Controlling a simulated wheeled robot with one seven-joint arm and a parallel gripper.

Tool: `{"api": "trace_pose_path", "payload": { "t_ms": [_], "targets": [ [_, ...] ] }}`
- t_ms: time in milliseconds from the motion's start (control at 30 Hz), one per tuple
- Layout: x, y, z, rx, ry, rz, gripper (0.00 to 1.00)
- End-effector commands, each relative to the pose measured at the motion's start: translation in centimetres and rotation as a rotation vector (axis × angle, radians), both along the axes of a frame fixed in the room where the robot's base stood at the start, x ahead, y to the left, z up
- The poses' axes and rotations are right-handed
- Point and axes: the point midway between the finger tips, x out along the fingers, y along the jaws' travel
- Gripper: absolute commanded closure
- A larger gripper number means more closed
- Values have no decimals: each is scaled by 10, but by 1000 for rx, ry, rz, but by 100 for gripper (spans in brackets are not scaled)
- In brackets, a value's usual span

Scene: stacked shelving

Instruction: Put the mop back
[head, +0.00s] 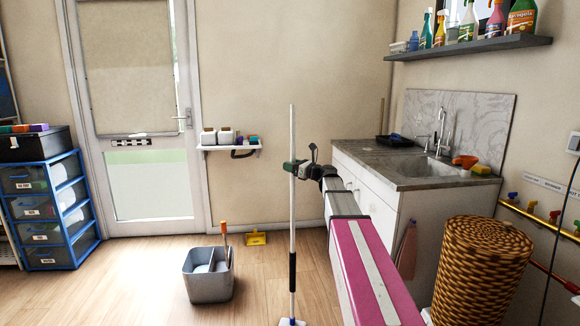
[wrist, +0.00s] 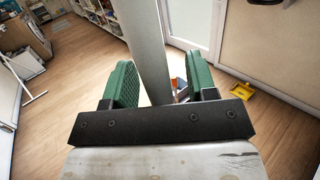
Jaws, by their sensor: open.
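The mop (head: 292,220) stands upright on the floor in the head view, a thin white pole with a black grip low down. Its head (head: 291,322) is cut off by the bottom edge. My gripper (head: 296,168) is at the upper part of the pole. In the wrist view the pole (wrist: 150,45) rises between the green fingers of my gripper (wrist: 160,75), with a gap visible on the right side. The fingers are open. A wall rail (head: 540,218) with coloured clips runs along the right wall, with a red handle hanging there.
A grey bucket (head: 208,284) stands on the floor left of the mop. A yellow dustpan (head: 255,239) lies by the back wall, also in the wrist view (wrist: 242,90). The sink counter (head: 385,160) and wicker basket (head: 482,270) are at right. Floor at left centre is clear.

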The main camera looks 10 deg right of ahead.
Motion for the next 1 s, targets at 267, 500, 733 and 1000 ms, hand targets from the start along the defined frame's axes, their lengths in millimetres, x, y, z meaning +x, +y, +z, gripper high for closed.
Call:
{"api": "trace_pose_path", "payload": {
  "t_ms": [267, 500, 733, 1000],
  "targets": [
    [-33, -38, -5, 2, 0, -3, 48],
    [-56, -66, -8, 2, 0, -2, 48],
    [-67, -73, -16, -23, -5, 2, 48],
    [-108, -26, -106, -431, -86, 84, 48]
  ]
}}
